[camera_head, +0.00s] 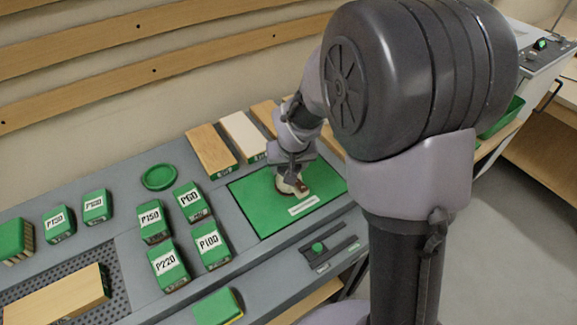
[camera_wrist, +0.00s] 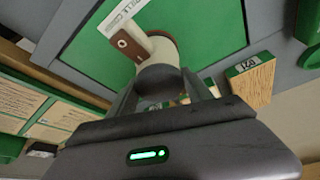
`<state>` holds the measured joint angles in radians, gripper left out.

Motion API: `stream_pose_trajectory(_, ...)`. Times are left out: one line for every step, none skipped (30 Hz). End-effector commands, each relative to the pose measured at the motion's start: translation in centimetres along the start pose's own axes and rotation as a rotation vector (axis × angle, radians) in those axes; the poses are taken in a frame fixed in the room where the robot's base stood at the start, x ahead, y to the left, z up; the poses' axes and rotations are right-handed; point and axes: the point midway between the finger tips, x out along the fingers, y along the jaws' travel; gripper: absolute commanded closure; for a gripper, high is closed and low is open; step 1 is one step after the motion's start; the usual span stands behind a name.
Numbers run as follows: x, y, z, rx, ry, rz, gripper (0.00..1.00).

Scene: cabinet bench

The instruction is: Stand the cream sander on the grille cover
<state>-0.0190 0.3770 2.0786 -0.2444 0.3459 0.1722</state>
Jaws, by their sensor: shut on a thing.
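The cream sander (camera_head: 291,187) is on or just above the green mat (camera_head: 245,190); I cannot tell if it touches. My gripper (camera_head: 292,170) is shut on it from above and hides part of it. In the wrist view, the cream sander (camera_wrist: 160,50) shows a rounded cream body and a brown patch with a dark dot, between the fingers of my gripper (camera_wrist: 160,95). The grille cover appears to be the dark perforated panel (camera_head: 122,285) at lower left in the head view, with a pale wooden board (camera_head: 60,297) lying on it.
Several labelled green blocks (camera_head: 167,265) stand between the perforated panel and the mat. A green round dish (camera_head: 159,177) lies behind them. Wooden-topped blocks (camera_head: 212,147) line the mat's back edge. A dark fixture with a green knob (camera_head: 318,247) is in front.

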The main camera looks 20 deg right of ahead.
Motion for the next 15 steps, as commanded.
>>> stream_pose_trajectory(0.20, -0.01, 0.04, 0.000, 0.002, 0.000, 0.93)
stream_pose_trajectory(0.28, -0.01, 0.08, 0.000, 0.002, 0.000, 0.93)
stream_pose_trajectory(0.35, 0.00, 0.17, 0.000, 0.000, 0.000, 0.40)
stream_pose_trajectory(0.28, 0.00, 0.14, 0.000, 0.000, 0.000, 0.34)
stream_pose_trajectory(0.25, 0.00, 0.13, 0.000, -0.001, 0.000, 0.28)
stream_pose_trajectory(0.24, 0.00, 0.13, 0.000, -0.001, 0.000, 0.20)
stream_pose_trajectory(0.24, 0.00, 0.13, 0.000, 0.000, 0.000, 0.20)
stream_pose_trajectory(0.23, 0.00, 0.13, 0.000, 0.000, 0.000, 0.20)
stream_pose_trajectory(0.23, 0.00, 0.13, 0.000, 0.000, 0.000, 0.20)
stream_pose_trajectory(0.23, 0.00, 0.13, 0.000, 0.000, 0.000, 0.20)
stream_pose_trajectory(0.23, 0.00, 0.13, 0.000, 0.000, 0.000, 0.20)
stream_pose_trajectory(0.23, 0.00, 0.13, 0.000, 0.000, 0.000, 0.20)
stream_pose_trajectory(0.23, 0.00, 0.13, 0.000, 0.000, 0.000, 0.20)
stream_pose_trajectory(0.23, 0.00, 0.13, 0.000, 0.000, 0.000, 0.20)
stream_pose_trajectory(0.11, 0.00, 0.08, 0.000, 0.000, 0.000, 0.20)
